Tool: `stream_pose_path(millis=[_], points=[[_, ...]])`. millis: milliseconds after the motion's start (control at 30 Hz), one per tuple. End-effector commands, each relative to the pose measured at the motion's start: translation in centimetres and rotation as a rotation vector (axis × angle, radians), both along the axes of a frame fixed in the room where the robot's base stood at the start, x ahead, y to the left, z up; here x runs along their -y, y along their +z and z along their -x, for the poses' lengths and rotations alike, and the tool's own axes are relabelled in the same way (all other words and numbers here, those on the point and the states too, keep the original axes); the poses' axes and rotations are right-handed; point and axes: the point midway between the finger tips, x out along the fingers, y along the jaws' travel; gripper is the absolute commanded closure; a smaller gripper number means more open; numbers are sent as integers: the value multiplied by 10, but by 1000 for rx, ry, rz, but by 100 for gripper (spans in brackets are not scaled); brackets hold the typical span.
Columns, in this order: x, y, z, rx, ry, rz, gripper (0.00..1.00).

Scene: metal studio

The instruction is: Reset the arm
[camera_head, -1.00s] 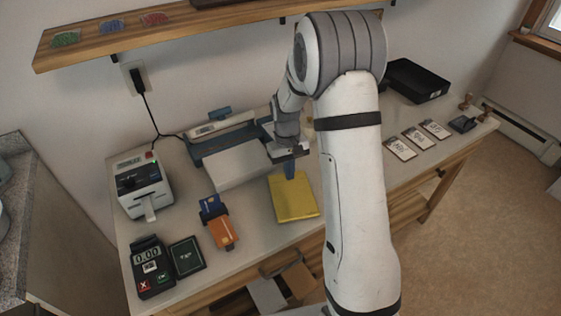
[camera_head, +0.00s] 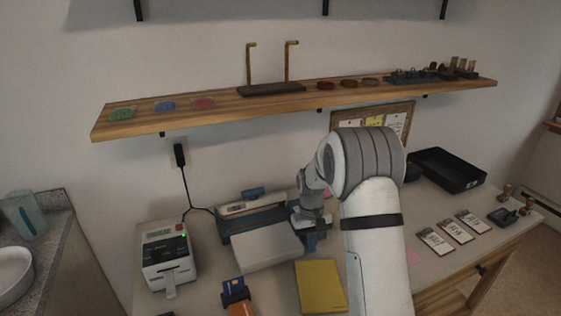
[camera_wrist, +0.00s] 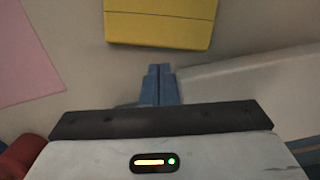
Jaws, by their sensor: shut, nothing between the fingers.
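My gripper (camera_head: 312,243) hangs above the table, just right of the white block-like box and behind the yellow pad (camera_head: 320,286). In the wrist view its two blue fingers (camera_wrist: 158,84) are together, with nothing between them. The yellow pad also shows at the top of the wrist view (camera_wrist: 160,22), apart from the fingertips. My white and grey arm rises at the right of centre in the head view and hides part of the table behind it.
A white box (camera_head: 268,247) and a blue-grey device (camera_head: 253,220) stand left of my gripper. A label printer (camera_head: 167,262) is farther left. A black tray (camera_head: 447,170) and several cards (camera_head: 456,231) lie right of my arm. A wooden shelf (camera_head: 225,102) runs above.

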Motion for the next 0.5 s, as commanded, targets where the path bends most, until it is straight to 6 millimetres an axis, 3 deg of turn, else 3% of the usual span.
stream_pose_path(millis=[133, 233, 500], points=[[1, 24, 11, 25, -10, -1, 100], [2, 55, 28, 59, -23, -2, 100], [5, 138, 105, 170, -71, -8, 100]])
